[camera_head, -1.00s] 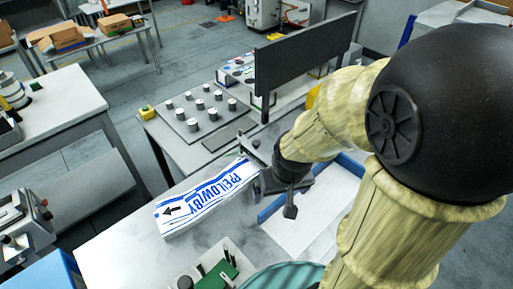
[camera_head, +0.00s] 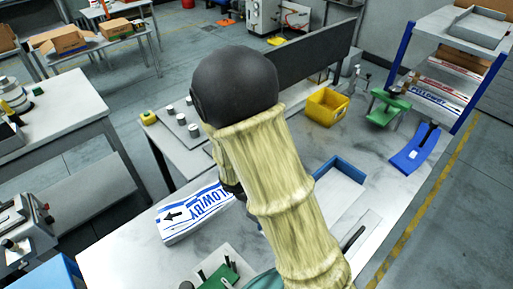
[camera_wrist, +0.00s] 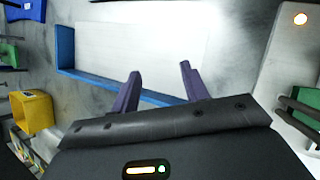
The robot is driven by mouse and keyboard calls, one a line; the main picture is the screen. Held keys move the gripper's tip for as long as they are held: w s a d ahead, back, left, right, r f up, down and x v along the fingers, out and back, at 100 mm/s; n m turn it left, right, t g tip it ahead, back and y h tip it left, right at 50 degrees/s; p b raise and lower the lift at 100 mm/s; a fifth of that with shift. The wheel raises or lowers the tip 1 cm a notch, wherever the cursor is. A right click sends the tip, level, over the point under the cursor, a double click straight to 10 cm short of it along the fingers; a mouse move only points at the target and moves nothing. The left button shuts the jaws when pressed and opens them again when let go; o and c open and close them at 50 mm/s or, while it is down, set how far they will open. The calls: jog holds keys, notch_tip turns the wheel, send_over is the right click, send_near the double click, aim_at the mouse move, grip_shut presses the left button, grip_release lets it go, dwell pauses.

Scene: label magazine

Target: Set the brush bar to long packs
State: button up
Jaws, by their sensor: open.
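I cannot pick out the brush bar for certain in either view. My gripper (camera_wrist: 159,72) shows in the wrist view with two purple fingers apart and nothing between them. It is over the near edge of the blue-edged tray (camera_wrist: 66,55), whose bare white floor lies beyond the fingers. In the head view my arm covers the gripper and much of the middle of the table. The blue-edged tray (camera_head: 343,163) shows there to the right of my arm. A white pack with blue lettering (camera_head: 185,220) lies flat on the table to the left of my arm.
A yellow bin (camera_head: 327,106) stands behind the tray, before a dark upright panel (camera_head: 305,62). A green stand (camera_head: 383,108) and a blue curved piece (camera_head: 414,150) are at the right, below a shelf rack. Small green parts (camera_head: 217,277) sit at the front edge.

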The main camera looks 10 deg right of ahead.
jog(key=w+a+f+n+t+h+p, duration=0.1)
jog(key=w+a+n+t+h, duration=0.1)
jog(key=w+a+n+t, duration=0.3)
jog(key=w+a+f+n+t+h+p, duration=0.1)
jog(key=w+a+n+t+h, duration=0.1)
jog(key=w+a+n+t, duration=0.4)
jog(key=w+n+t, duration=0.2)
jog(key=n+t, duration=0.3)
jog(key=n, duration=0.3)
jog(key=shift+w+a, duration=0.25)
jog(key=shift+w, duration=0.1)
jog(key=p+x, duration=0.5)
jog(key=x, duration=1.2)
jog(key=shift+d+r+p, duration=0.15)
jog(key=shift+d+p, duration=0.15)
